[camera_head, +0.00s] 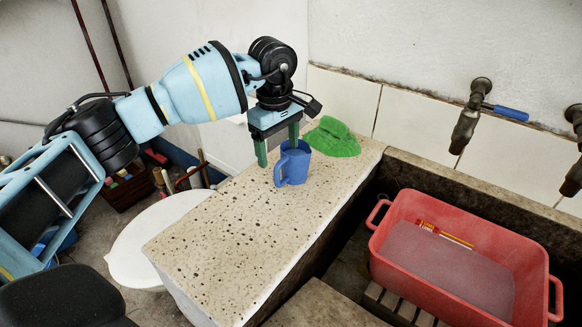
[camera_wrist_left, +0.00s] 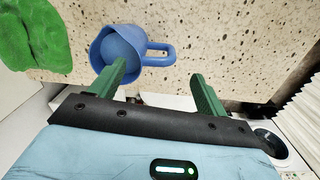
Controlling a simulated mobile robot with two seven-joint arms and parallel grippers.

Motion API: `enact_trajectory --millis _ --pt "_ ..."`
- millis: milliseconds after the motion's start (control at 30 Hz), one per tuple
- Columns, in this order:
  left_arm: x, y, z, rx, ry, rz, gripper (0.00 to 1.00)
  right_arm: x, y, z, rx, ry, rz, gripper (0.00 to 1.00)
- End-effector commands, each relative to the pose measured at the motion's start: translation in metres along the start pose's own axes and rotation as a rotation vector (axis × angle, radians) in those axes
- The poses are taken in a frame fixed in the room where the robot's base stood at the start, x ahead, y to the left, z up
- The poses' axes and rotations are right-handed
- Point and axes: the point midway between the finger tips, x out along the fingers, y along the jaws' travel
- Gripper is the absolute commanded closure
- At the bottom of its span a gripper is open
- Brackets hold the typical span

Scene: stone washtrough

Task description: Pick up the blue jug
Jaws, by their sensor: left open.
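The blue jug (camera_head: 296,166) stands upright on the speckled stone slab (camera_head: 215,240), its handle facing left and towards me. My left gripper (camera_head: 277,146) is open, with green fingers pointing down at the jug's upper handle side. In the left wrist view the jug (camera_wrist_left: 120,42) lies beyond the fingertips of my gripper (camera_wrist_left: 158,72). Its handle appears between the two finger lines, and one fingertip overlaps the jug's rim. I cannot tell whether they touch. My right gripper is in neither view.
A green cloth (camera_head: 333,138) lies just behind the jug, also in the wrist view (camera_wrist_left: 32,35). A red tub (camera_head: 400,275) sits in the trough at right, below wall taps (camera_head: 466,120). A white round lid (camera_head: 130,250) is left of the slab. The slab's front is clear.

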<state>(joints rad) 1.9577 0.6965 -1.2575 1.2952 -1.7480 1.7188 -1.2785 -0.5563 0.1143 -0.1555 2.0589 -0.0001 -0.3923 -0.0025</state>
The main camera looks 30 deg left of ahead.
Motion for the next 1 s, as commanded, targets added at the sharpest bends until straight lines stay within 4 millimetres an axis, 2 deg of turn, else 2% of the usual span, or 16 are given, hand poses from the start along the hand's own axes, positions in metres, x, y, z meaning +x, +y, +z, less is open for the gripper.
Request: enact_trajectory --millis 100,200,533,800,1000 --pt "0.020 0.000 0.000 0.000 0.000 -0.002 0.24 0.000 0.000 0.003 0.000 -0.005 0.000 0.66" --pt "0.029 0.000 0.001 0.000 -0.001 0.000 0.24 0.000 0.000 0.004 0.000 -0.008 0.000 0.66" --pt "0.040 0.001 0.002 0.001 -0.001 -0.001 0.24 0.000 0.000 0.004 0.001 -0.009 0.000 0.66" --pt "0.075 0.004 0.007 -0.001 -0.001 -0.001 0.24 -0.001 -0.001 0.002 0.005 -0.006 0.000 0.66" --pt "0.087 0.004 0.007 0.000 -0.001 0.000 0.24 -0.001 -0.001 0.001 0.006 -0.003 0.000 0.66"
